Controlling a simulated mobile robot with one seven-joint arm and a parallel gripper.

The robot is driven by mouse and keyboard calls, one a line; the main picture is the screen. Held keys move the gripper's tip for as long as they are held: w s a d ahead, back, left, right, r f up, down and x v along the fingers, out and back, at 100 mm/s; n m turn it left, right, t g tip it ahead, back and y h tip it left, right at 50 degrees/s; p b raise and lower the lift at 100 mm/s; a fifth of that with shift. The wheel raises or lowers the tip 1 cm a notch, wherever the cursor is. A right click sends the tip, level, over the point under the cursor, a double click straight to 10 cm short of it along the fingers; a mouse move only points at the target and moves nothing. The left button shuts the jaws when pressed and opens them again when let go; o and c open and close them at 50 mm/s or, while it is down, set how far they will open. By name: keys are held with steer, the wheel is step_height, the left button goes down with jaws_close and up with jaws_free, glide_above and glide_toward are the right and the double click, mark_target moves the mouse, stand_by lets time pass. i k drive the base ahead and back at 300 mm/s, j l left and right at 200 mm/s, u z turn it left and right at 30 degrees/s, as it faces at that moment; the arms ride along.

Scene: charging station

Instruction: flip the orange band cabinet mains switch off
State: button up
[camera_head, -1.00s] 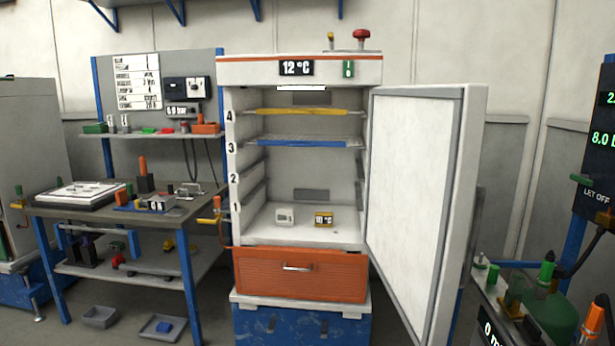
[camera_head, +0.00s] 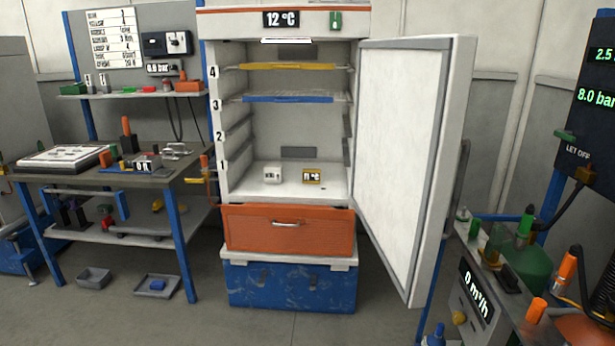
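The cabinet with the orange band (camera_head: 230,9) along its top stands in the middle, with its white door (camera_head: 400,150) swung wide open to the right. A small green switch (camera_head: 335,20) sits on the cabinet's top front panel, right of the display (camera_head: 281,18) reading 12 °C. It looks like the mains switch, but its lever position is too small to tell. My gripper is not in view.
Inside are yellow and blue-edged shelves and two small boxes. An orange drawer (camera_head: 288,230) and blue base (camera_head: 290,288) are below. A cluttered workbench (camera_head: 190,182) stands left; a gas panel and bottles stand right. Floor in front is clear.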

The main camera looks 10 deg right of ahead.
mark_target(334, 17)
steer(key=i+z, duration=0.15)
steer(key=z, duration=0.2)
steer(key=i+j+z, duration=0.1)
steer(key=z, duration=0.25)
steer(key=i+j+z, duration=0.1)
steer(key=z, duration=0.25)
steer(key=i+j+z, duration=0.25)
steer(key=j, duration=0.4)
steer(key=i+j+z, duration=0.15)
steer(key=i+j, duration=0.15)
steer(key=j, duration=0.15)
steer(key=i+j, duration=0.1)
steer(key=j, duration=0.25)
steer(key=i+j, duration=0.15)
steer(key=j, duration=0.15)
steer(key=i+j, duration=0.15)
steer(key=j, duration=0.2)
steer(key=i+j, duration=0.15)
steer(key=j, duration=0.15)
steer(key=z, duration=0.05)
